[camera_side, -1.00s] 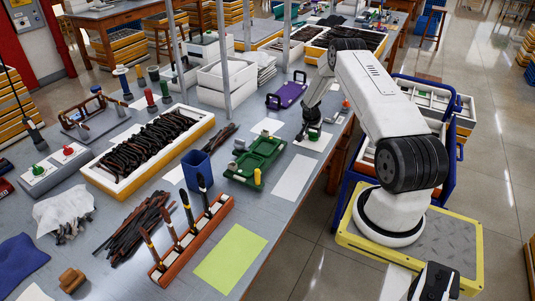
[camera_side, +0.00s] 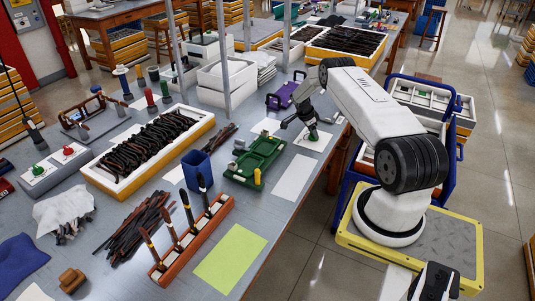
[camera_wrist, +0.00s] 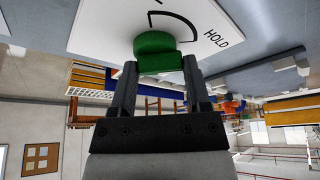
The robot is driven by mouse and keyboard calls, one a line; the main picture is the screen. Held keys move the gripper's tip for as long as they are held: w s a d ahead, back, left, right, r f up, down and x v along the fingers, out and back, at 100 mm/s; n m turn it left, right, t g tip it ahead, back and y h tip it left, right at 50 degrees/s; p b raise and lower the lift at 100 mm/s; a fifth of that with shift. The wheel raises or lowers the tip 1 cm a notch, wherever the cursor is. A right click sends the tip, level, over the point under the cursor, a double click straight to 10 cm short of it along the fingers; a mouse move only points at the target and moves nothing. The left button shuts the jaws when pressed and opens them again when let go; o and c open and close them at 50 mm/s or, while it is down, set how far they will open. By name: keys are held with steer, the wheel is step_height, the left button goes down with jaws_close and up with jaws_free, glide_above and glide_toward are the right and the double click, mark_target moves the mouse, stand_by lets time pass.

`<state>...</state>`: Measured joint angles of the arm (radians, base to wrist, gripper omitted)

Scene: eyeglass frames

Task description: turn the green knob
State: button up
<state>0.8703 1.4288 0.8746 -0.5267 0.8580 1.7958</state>
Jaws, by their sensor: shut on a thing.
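The green knob (camera_wrist: 158,52) stands on a white panel (camera_wrist: 205,28) marked with a black arc and the word HOLD. In the wrist view it sits between the two dark fingertips of my gripper (camera_wrist: 160,72), which is shut on it. In the side view the green knob (camera_side: 312,137) shows small under my gripper (camera_side: 308,129), on the white panel (camera_side: 318,143) near the table's right edge. The fingers partly hide it there, and its exact turn angle cannot be told.
A green tray (camera_side: 257,158) lies just left of the panel, with a purple holder (camera_side: 282,97) behind. A blue cup (camera_side: 197,170) and an orange rack of upright tools (camera_side: 190,243) stand nearer the front.

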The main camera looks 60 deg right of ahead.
steer(key=shift+m, duration=0.4)
steer(key=shift+a, duration=0.1)
steer(key=o, duration=1.3)
steer(key=shift+r, duration=0.1)
steer(key=v, duration=0.7)
steer(key=shift+w+r, duration=0.15)
steer(key=shift+r, duration=0.1)
